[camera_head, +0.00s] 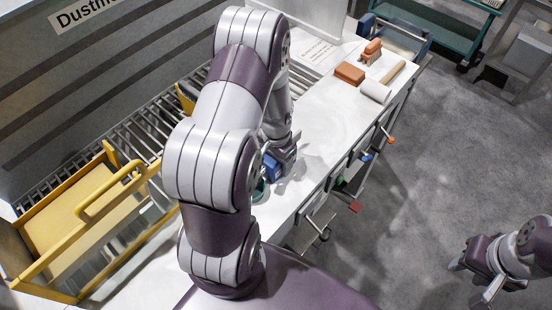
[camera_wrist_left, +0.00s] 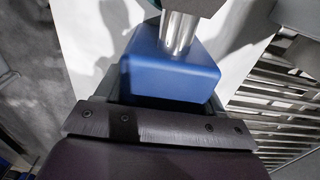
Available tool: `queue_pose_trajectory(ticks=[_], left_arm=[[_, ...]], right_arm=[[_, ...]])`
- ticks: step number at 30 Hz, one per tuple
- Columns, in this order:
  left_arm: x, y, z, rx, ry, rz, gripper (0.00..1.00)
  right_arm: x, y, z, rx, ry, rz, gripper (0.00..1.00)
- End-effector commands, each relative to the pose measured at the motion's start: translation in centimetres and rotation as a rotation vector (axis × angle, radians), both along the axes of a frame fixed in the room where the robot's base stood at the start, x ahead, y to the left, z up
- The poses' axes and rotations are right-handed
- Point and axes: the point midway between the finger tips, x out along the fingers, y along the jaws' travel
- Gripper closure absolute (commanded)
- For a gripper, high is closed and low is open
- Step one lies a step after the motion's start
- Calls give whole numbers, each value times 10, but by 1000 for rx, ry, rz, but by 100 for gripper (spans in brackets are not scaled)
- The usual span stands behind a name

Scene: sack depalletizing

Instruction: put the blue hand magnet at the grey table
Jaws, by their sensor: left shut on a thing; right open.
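The blue hand magnet (camera_wrist_left: 168,68) is a blue block with a metal post. In the head view the blue magnet (camera_head: 271,166) shows beside my left gripper (camera_head: 282,160), partly hidden by my left arm. My left gripper is shut on it, over the white top of the grey table (camera_head: 318,128). I cannot tell whether the magnet touches the tabletop. My right gripper (camera_head: 474,283) is open and empty, over the floor at the lower right.
An orange-brown block (camera_head: 349,73), a brush-like tool (camera_head: 372,50) and a white roller (camera_head: 376,92) lie at the table's far end. A yellow tray (camera_head: 75,215) with a handle sits on the roller rack at left. Coloured-handled tools hang along the table's right edge.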

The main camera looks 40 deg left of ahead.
Motion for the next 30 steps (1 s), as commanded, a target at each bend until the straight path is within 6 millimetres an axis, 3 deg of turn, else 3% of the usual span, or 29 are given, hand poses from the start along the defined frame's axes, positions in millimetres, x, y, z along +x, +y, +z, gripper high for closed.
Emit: queue_pose_trajectory(ticks=[1,2,4,12,16,24,30], left_arm=[[1,0,-2,1,-1,0,84],[1,0,-1,1,-1,0,25],[0,0,-1,1,-1,0,2],[0,0,-1,0,1,0,2],[1,0,10,1,-3,0,2],[1,1,81,2,-7,0,2],[0,0,118,1,-3,0,2]], right_arm=[[0,0,-2,0,0,0,57],[0,0,-1,0,0,0,57],[0,0,-1,0,0,0,57],[0,0,-1,0,0,0,57],[0,0,-5,0,0,0,57],[0,0,-22,0,0,0,57],[0,0,-28,0,0,0,57]])
